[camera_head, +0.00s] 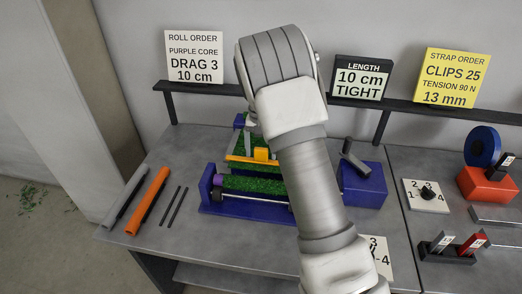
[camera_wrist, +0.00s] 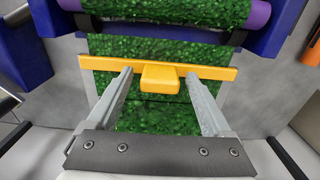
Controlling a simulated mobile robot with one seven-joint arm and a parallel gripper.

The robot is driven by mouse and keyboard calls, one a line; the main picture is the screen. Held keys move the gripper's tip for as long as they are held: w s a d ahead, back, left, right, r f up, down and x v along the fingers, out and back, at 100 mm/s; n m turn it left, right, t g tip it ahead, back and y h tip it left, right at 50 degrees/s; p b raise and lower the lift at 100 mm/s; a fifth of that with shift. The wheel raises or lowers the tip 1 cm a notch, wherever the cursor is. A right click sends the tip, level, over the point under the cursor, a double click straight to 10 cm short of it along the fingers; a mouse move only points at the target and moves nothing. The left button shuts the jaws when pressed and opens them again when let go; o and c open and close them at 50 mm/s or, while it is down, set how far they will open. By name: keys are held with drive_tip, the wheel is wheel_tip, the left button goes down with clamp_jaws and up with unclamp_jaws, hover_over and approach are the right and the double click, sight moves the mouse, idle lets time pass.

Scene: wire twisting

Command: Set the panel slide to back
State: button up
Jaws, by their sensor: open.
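A yellow bar with a raised block in its middle, which looks like the panel slide, lies across a green textured panel (camera_wrist: 150,115). In the wrist view the slide's block (camera_wrist: 160,77) sits between the two fingers of my gripper (camera_wrist: 159,74), with a gap on each side. My gripper is open and holds nothing. In the head view the yellow slide (camera_head: 262,155) lies behind the green roll, and my arm hides part of the panel and most of the gripper. Whether the fingertips touch the bar is unclear.
A blue frame (camera_head: 240,212) holds a green-covered roll with a purple core (camera_head: 217,181). A blue block with a grey lever (camera_head: 362,185) stands right of my arm. An orange tube (camera_head: 148,200) and dark rods lie left. Signs stand on a rear shelf (camera_head: 400,104).

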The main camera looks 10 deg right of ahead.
clamp_jaws()
idle(0.4)
